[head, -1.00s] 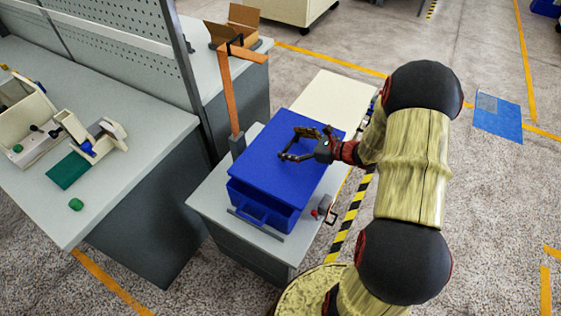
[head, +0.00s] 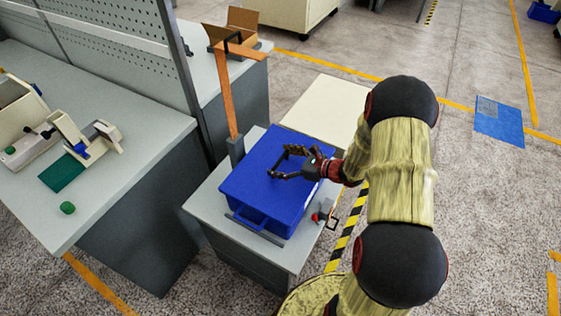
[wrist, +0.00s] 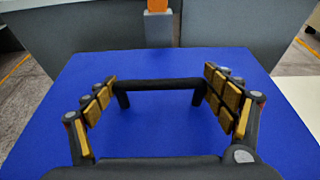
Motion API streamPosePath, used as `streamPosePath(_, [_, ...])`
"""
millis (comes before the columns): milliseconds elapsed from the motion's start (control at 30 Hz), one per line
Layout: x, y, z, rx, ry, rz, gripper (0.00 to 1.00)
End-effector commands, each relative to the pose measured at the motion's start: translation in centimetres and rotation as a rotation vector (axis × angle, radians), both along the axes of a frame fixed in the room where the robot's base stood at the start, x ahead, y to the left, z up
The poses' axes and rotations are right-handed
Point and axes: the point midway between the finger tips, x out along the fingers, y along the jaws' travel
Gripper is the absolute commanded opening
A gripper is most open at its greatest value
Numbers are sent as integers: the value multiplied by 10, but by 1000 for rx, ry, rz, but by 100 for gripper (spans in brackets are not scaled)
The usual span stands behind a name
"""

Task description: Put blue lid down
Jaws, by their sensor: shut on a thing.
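The blue lid (head: 255,178) lies over the top of the blue crate (head: 262,218), roughly level and lined up with its walls. It appears to rest on the rim, though any thin gap is too small to tell. My gripper (head: 282,163) is over the lid, shut on its black handle. In the wrist view the blue lid (wrist: 160,125) fills the lower middle, and the black handle (wrist: 158,85) spans between the fingers of my gripper (wrist: 160,79). The inside of the crate is hidden.
The crate stands on a grey cabinet (head: 205,205). An orange post (head: 227,95) rises at its back left, and a small red control (head: 319,217) sits at its right edge. A cream surface (head: 320,105) lies behind. A workbench (head: 120,185) with fixtures is at left.

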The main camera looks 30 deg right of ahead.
Motion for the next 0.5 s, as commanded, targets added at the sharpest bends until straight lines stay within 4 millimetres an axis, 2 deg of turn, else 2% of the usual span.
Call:
streamPosePath(67, [0,0,-3,1,-1,0,49])
streamPosePath(100, [0,0,-3,1,1,0,86])
streamPosePath(367, [0,0,-2,1,1,0,100])
streamPosePath(500, [0,0,-2,1,1,0,100])
